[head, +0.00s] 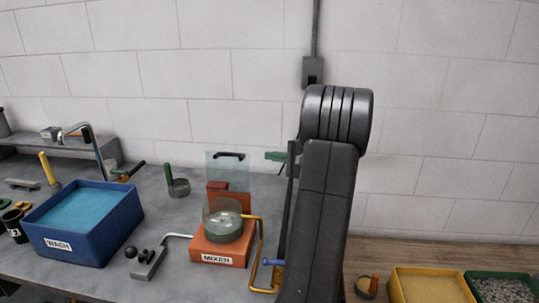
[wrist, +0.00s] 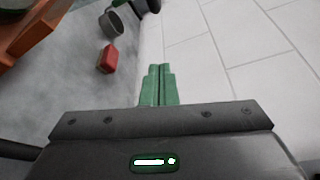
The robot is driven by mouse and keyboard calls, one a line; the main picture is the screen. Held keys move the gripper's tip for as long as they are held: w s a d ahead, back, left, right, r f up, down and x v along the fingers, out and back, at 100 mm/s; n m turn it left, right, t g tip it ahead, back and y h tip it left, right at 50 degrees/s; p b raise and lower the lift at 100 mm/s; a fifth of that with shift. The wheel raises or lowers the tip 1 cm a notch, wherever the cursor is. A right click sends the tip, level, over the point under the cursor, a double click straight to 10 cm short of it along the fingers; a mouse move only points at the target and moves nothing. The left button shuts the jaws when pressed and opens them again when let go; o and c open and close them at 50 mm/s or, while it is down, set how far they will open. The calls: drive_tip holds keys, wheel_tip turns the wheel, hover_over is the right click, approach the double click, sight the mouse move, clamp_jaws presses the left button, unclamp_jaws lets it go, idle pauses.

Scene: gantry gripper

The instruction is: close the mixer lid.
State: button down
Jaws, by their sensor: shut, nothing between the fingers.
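The orange mixer (head: 210,247) stands on the grey table in the middle of the head view, with a clear round bowl (head: 222,228) on it. Its lid (head: 228,170) is a clear panel with a black handle (head: 229,155), standing upright at the back of the mixer, so it is open. My gripper (head: 276,156) is to the right of the lid at about handle height, apart from it. In the wrist view its green fingers (wrist: 158,84) are together and empty. An orange part, likely the mixer (wrist: 30,20), shows at the upper left there.
A yellow bent bar (head: 260,250) stands right of the mixer. A grey lever device (head: 150,262) and blue wash tub (head: 80,250) are to the left. A wall is close behind.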

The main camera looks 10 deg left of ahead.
sight(248, 155)
drive_tip(key=a+p, duration=0.1)
drive_tip(key=a, duration=0.1)
drive_tip(key=a+p, duration=0.1)
drive_tip(key=a, duration=0.2)
drive_tip(key=a+p, duration=0.1)
drive_tip(key=a, duration=0.2)
drive_tip(key=shift+s+r+p, duration=0.15)
drive_tip(key=shift+s+p, duration=0.15)
drive_tip(key=shift+s, duration=0.1)
drive_tip(key=shift+s+d+b, duration=0.15)
drive_tip(key=shift+b, duration=0.6)
